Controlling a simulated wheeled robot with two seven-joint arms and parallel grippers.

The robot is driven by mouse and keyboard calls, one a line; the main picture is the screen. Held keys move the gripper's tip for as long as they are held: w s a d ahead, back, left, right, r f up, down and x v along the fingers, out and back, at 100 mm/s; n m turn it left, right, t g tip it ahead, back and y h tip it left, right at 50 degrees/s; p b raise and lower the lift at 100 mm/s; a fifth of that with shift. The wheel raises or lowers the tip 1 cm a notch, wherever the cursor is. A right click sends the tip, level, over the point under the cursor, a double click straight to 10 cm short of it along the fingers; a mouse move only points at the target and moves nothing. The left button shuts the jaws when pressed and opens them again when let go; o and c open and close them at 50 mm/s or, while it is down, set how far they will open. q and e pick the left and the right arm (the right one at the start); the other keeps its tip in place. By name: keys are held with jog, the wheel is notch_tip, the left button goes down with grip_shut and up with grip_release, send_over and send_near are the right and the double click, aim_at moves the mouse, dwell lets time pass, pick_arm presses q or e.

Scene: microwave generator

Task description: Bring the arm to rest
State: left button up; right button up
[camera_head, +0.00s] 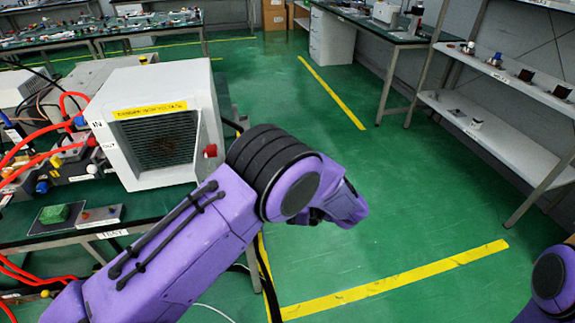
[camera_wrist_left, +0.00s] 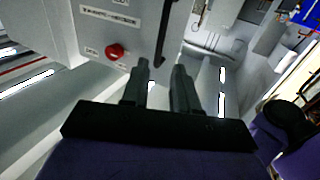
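My left arm (camera_head: 190,245) is purple and reaches in from the lower left, bent in front of the white generator box (camera_head: 160,120). Its far end (camera_head: 340,205) hangs over the green floor, right of the box; the left gripper's fingers cannot be made out there. In the left wrist view the two dark fingers of my left gripper (camera_wrist_left: 162,66) stand apart with nothing between them. A grey panel with a red knob (camera_wrist_left: 115,51) lies beyond them, apart from the fingers. Part of my right arm (camera_head: 553,280) shows at the lower right edge; its gripper is out of view.
The box has a mesh front, a yellow label and a red knob (camera_head: 210,151). Red cables (camera_head: 20,150) and a green button (camera_head: 54,213) are at left on the dark bench. Shelves (camera_head: 500,125) stand at right. The green floor between is clear, with yellow lines (camera_head: 400,280).

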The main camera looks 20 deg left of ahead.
pick_arm(q)
jog(key=w+a+f+m+t, duration=0.25)
jog(key=w+m+t, duration=0.35)
jog(key=t, duration=0.6)
notch_tip(320, 180, down, 13)
jog(key=s+a+m+t+h, duration=0.35)
jog(key=m+h, duration=0.25)
jog(key=h, duration=0.2)
jog(key=s+f+m+g+h, duration=0.1)
jog(key=s+f+g+h, duration=0.2)
jog(key=s, duration=1)
jog(key=s+f+m+g+h, duration=0.1)
jog(key=s+f+g+h, duration=0.2)
jog(key=s+f, duration=0.6)
jog(key=s+g, duration=0.1)
jog(key=s, duration=0.4)
jog(key=shift+s+a+f+g, duration=0.15)
jog(key=shift+s+a+g, duration=0.05)
jog(key=shift+g, duration=0.15)
